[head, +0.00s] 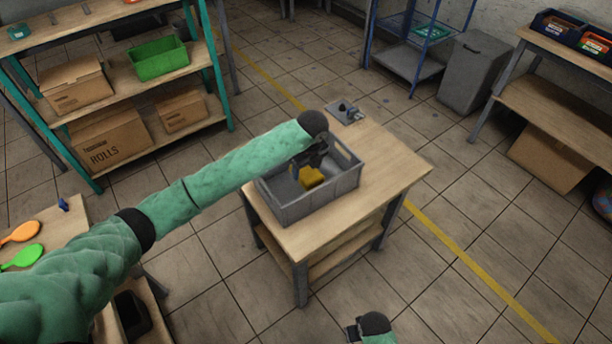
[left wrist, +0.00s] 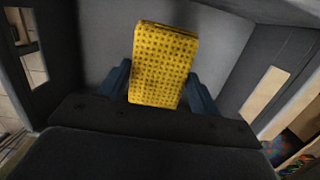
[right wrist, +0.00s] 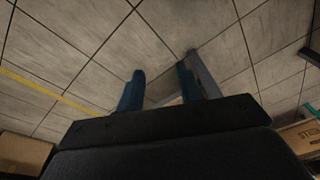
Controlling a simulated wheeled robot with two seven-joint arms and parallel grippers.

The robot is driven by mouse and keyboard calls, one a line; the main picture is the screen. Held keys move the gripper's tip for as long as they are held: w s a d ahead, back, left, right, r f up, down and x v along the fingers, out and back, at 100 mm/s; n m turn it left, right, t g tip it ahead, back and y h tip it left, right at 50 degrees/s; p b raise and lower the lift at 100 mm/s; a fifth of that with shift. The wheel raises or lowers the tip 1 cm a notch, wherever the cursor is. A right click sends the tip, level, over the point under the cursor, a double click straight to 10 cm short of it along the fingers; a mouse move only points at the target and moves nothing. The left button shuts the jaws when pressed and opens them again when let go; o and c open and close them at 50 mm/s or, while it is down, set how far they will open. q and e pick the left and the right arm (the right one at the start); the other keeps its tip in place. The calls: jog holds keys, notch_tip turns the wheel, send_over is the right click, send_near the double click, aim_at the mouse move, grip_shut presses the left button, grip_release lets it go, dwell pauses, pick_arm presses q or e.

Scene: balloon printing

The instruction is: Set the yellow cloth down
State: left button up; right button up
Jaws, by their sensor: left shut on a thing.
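The yellow cloth (head: 311,177) is a small folded block with a dotted texture. It shows large in the left wrist view (left wrist: 163,62), between the blue fingers of my left gripper (left wrist: 158,85). My left gripper (head: 304,167) is shut on the cloth, inside the grey crate (head: 318,204) on the small wooden table (head: 392,178). I cannot tell whether the cloth touches the crate floor. My right gripper (right wrist: 160,88) is open and empty above the tiled floor, and shows in the head view (head: 355,330) at the bottom edge.
A small grey device (head: 346,112) lies on the table behind the crate. A shelf with a green bin (head: 158,58) and cardboard boxes (head: 106,138) stands at the left. Orange (head: 22,233) and green (head: 22,257) balloon-like shapes lie lower left. The table's right side is clear.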

aim_at(307, 171)
pick_arm(q)
jog(key=shift+w+a+f, duration=0.1)
jog(key=shift+f, duration=0.55)
notch_tip(307, 171, down, 3)
jog(key=shift+r+p, duration=0.15)
jog(key=shift+p, duration=0.4)
jog(key=shift+f, duration=0.5)
pick_arm(e)
jog(key=shift+s+d+f, duration=0.15)
jog(key=shift+s+f, duration=0.1)
jog(key=shift+f, duration=0.6)
jog(key=shift+s+d+f, duration=0.15)
jog(key=shift+s+f, duration=0.15)
jog(key=shift+f, duration=0.5)
jog(key=shift+s+d+f, duration=0.15)
jog(key=shift+s+f, duration=0.1)
jog(key=shift+f, duration=0.6)
pick_arm(q)
jog(key=shift+f, duration=0.1)
jog(key=o, duration=0.9)
jog(key=shift+o, duration=0.2)
pick_arm(e)
jog(key=shift+s+f, duration=0.1)
